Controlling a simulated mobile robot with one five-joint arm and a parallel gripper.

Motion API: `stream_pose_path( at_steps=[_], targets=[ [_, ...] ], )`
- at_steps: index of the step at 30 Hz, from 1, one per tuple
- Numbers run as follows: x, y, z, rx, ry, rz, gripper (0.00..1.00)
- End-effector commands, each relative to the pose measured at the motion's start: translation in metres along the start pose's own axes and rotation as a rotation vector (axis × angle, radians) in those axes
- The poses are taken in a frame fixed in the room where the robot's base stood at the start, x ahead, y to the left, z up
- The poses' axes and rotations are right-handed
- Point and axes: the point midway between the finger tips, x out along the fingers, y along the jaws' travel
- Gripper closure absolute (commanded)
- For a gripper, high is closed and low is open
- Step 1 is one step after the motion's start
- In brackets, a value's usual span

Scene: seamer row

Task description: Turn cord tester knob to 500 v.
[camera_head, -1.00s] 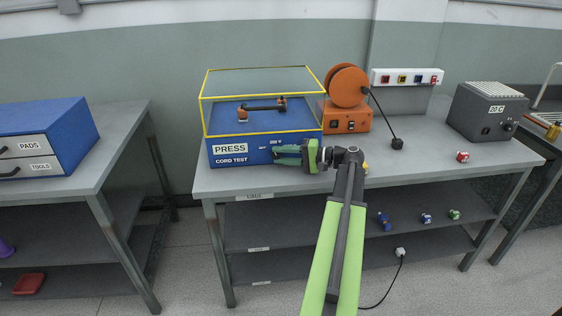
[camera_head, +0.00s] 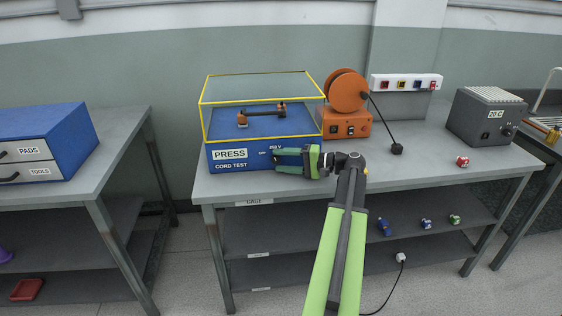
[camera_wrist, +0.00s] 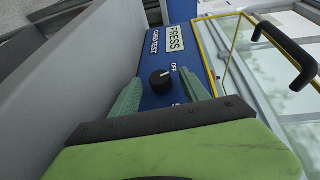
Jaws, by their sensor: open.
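The blue cord tester (camera_head: 220,160) stands at the front left of the middle bench, with a yellow-framed clear cover on top. Its front reads PRESS and CORD TEST. In the wrist view, the black knob (camera_wrist: 160,81) sits on the blue panel (camera_wrist: 183,42), its white mark toward the OFF label. My gripper (camera_wrist: 161,76) is open, with a green finger on each side of the knob in the picture. Contact is not visible. In the head view, my gripper (camera_head: 276,160) is at the tester's front right and hides the knob.
An orange reel unit (camera_head: 346,122) stands right of the tester, with a black plug (camera_head: 397,149) on a cord. A grey heater box (camera_head: 486,115) is farther right. A bench with blue drawers (camera_head: 70,130) is at left. A black handle (camera_wrist: 285,55) is on the clear cover.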

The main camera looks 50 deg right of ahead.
Motion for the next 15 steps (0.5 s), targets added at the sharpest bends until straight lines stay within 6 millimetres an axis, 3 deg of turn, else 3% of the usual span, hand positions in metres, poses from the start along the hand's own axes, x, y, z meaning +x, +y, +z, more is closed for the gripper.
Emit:
stream_pose_path(
  at_steps=[9, 15],
  targets=[
    [-0.073, -0.001, -0.001, 0.0, 0.004, 0.0, 0.47],
    [-0.107, -0.001, -0.001, 0.0, 0.002, 0.0, 0.47]
  ],
)
